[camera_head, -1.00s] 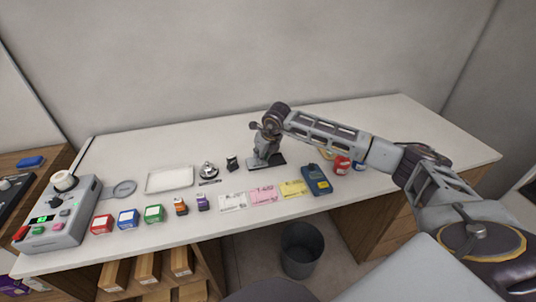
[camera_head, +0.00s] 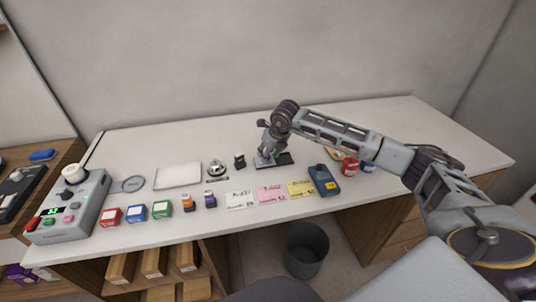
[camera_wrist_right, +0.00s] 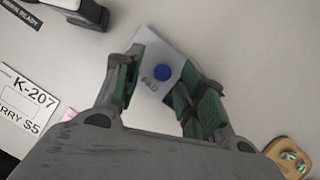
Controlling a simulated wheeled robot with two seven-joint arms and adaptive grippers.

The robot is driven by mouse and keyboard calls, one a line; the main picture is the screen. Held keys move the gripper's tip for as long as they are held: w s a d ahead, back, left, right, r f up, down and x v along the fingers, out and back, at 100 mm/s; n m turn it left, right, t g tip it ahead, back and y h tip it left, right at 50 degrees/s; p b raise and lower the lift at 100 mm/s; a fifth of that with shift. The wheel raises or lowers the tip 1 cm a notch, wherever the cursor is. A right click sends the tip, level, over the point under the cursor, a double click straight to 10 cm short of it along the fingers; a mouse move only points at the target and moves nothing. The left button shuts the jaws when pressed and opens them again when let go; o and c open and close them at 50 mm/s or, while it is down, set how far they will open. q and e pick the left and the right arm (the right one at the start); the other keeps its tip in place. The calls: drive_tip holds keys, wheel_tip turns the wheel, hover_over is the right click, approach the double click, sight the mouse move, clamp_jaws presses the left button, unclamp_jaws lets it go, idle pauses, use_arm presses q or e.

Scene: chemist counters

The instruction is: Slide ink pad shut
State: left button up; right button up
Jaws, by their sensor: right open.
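The ink pad shows in the right wrist view as a pale grey lid (camera_wrist_right: 150,58) with a blue dot and the letters "PAD". In the head view its dark flat part (camera_head: 284,159) lies on the counter, partly hidden by my right gripper. My right gripper (camera_head: 265,158) points down over the pad's left end. In the wrist view its green-padded fingers (camera_wrist_right: 155,90) are open, one on each side of the lid. I cannot tell whether they touch it. My left gripper is not in view.
A blue device (camera_head: 323,180) and red jar (camera_head: 350,166) stand to the right. Paper slips (camera_head: 270,194) lie in front. A bell (camera_head: 217,168), small black object (camera_head: 239,160) and white tray (camera_head: 178,175) are to the left. The counter behind is clear.

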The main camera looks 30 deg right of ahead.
drive_tip(key=v, duration=1.1)
drive_tip(key=shift+r, duration=0.15)
drive_tip(key=shift+a, duration=0.1)
idle(0.3)
